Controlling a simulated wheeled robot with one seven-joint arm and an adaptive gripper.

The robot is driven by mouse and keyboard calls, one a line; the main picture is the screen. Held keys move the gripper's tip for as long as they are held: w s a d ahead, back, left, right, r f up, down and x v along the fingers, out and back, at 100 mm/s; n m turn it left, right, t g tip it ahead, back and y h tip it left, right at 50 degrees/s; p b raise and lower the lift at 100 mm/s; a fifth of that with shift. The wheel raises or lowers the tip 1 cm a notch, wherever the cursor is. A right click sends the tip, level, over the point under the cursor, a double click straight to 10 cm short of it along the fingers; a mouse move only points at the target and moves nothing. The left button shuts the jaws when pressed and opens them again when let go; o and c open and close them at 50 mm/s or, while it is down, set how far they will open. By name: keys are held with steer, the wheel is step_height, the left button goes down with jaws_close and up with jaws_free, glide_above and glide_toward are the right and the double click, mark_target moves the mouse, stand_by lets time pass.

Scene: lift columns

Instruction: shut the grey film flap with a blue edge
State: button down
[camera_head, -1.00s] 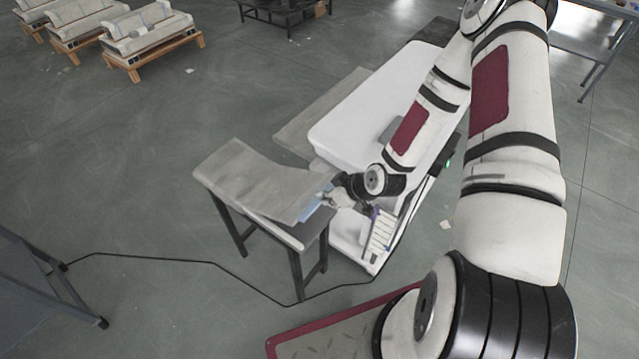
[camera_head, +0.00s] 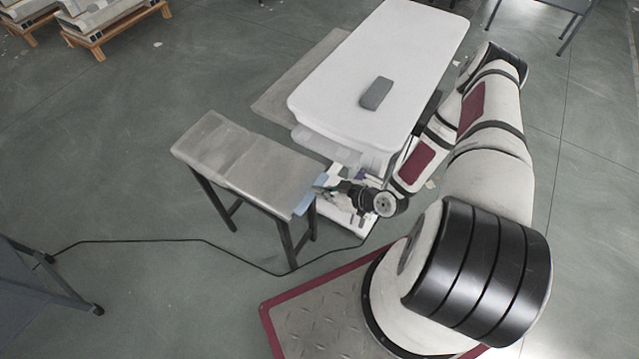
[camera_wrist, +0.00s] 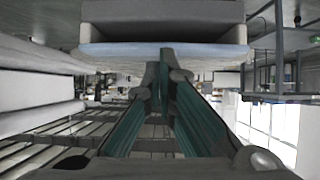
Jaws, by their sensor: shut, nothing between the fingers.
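The grey film flap (camera_head: 265,165) lies almost flat over the small dark-legged table, with a slight crease near its middle. Its blue edge (camera_head: 304,203) is at the table's right end. In the wrist view the blue edge (camera_wrist: 110,47) runs across the top, below a grey slab-like form. My gripper (camera_head: 319,187) is beside the blue edge, on its right side. Its green fingers (camera_wrist: 166,52) are shut and empty, with the tips at the blue strip. I cannot tell whether they touch it.
A white-topped unit (camera_head: 385,60) with a dark grey block (camera_head: 376,93) on top stands behind my gripper. A black cable (camera_head: 150,241) runs over the floor in front of the table. Open floor lies to the left.

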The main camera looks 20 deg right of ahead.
steer(key=shift+s+f, duration=0.15)
steer(key=shift+f, duration=0.95)
